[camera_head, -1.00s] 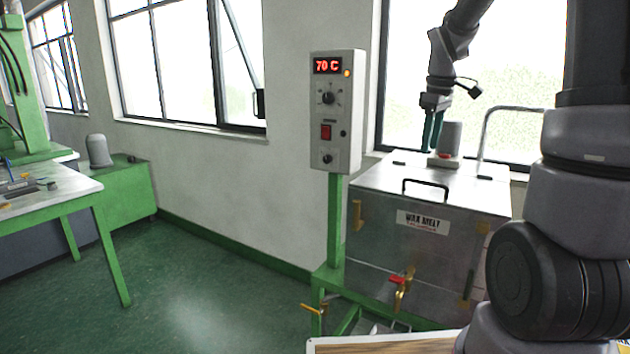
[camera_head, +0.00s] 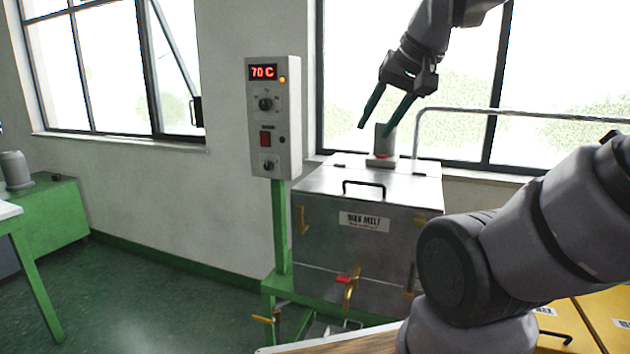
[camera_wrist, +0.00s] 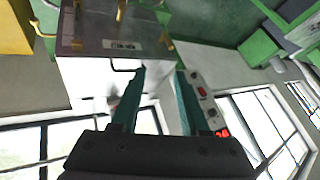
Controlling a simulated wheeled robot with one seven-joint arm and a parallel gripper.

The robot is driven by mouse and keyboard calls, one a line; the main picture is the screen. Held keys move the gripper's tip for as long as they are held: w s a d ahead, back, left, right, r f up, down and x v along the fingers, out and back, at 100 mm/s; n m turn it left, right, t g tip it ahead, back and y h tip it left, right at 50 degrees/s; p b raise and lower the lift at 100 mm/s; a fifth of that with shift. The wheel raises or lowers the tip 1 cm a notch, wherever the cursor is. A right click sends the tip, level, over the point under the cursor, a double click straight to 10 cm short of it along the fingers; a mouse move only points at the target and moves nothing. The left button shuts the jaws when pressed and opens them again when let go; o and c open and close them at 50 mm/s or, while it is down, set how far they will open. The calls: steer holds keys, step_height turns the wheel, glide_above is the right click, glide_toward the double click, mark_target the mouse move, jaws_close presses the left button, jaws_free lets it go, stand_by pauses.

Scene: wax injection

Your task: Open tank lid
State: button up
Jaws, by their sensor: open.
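The metal wax melt tank (camera_head: 340,248) stands below the window. Its flat lid (camera_head: 318,182) is closed and has a black bar handle (camera_head: 363,184) near its front edge. The tank also shows upside down in the wrist view (camera_wrist: 95,30), with the handle (camera_wrist: 122,66) near the left fingertip in the picture. My gripper (camera_head: 384,128) is open and empty, with its green fingers pointing down. In the head view it appears above the back of the lid, apart from the handle.
A grey control box (camera_head: 274,117) reading 70 C stands on a green post (camera_head: 280,225) left of the tank. A grey cylinder (camera_head: 384,142) sits on the lid's back. A bent metal pipe (camera_head: 420,125) rises behind. Yellow cabinets (camera_head: 560,325) stand at the right.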

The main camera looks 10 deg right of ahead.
steer(key=w+d+f+n+g+h, duration=0.1)
steer(key=w+d+f+n+g, duration=0.15)
steer(key=w+n, duration=0.75)
steer(key=n+g+h, duration=0.2)
steer(key=n+g, duration=0.1)
steer(key=n, duration=0.2)
glide_toward(363, 183)
steer(key=f, duration=0.2)
steer(key=w+f, duration=0.1)
steer(key=f, duration=0.2)
steer(key=d+f, duration=0.1)
steer(key=f, duration=0.1)
steer(key=shift+w+f, duration=0.15)
steer(key=shift+f, duration=0.1)
steer(key=shift+c, duration=0.3)
jaws_close()
